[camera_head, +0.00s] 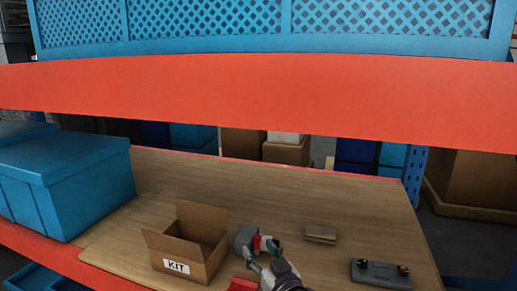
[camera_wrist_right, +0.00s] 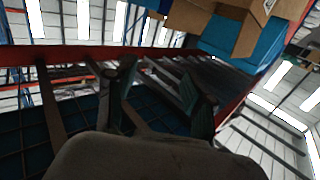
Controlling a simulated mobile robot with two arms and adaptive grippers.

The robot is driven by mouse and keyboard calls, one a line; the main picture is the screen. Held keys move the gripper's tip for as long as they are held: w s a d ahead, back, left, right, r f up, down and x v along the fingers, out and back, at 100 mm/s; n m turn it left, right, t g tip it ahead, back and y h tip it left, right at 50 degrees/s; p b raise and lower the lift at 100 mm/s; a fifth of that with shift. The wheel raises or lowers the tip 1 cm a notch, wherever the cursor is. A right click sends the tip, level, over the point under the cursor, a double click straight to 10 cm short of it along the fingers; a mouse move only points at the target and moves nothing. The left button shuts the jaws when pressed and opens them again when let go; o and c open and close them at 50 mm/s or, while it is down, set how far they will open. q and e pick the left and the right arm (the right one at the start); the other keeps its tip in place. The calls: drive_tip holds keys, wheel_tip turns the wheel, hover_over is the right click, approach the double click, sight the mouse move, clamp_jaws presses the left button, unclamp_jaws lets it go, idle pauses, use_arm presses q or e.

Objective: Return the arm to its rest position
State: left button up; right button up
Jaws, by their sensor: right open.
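My right gripper (camera_head: 262,256) reaches in from the bottom edge of the head view, to the right of the open KIT box (camera_head: 190,250). Its two fingers also show in the right wrist view (camera_wrist_right: 163,82), spread apart with nothing between them. In the head view a grey part with a red piece (camera_head: 243,240) appears just beyond the fingers; I cannot tell whether they touch. My left gripper is in neither view.
The wooden shelf (camera_head: 340,190) also carries a small brown block (camera_head: 320,234) and a grey plate with black knobs (camera_head: 382,274). A red item (camera_head: 243,285) shows at the bottom. A blue bin (camera_head: 75,185) stands left. An orange beam (camera_head: 260,100) crosses above.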

drive_tip(key=s+d+f+m+g+h, duration=0.3)
drive_tip(key=s+d+f+g+h, duration=0.3)
drive_tip(key=s+d+f, duration=0.9)
drive_tip(key=s+d+f+g+h, duration=0.1)
drive_tip(key=s+d+f+g, duration=0.25)
drive_tip(key=s, duration=0.65)
drive_tip(key=s+d+f+g, duration=0.2)
drive_tip(key=s+f+g, duration=0.15)
drive_tip(key=s, duration=0.55)
wheel_tip(320, 180, down, 29)
drive_tip(key=s+b, duration=0.2)
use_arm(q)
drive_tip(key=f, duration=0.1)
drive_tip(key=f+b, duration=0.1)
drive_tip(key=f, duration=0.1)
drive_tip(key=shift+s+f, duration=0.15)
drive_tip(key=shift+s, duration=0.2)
use_arm(e)
drive_tip(key=s+d+f+g, duration=0.2)
drive_tip(key=s+f, duration=1.4)
drive_tip(key=shift+d+n, duration=0.25)
drive_tip(key=shift+n, duration=0.15)
drive_tip(key=shift+f, duration=0.1)
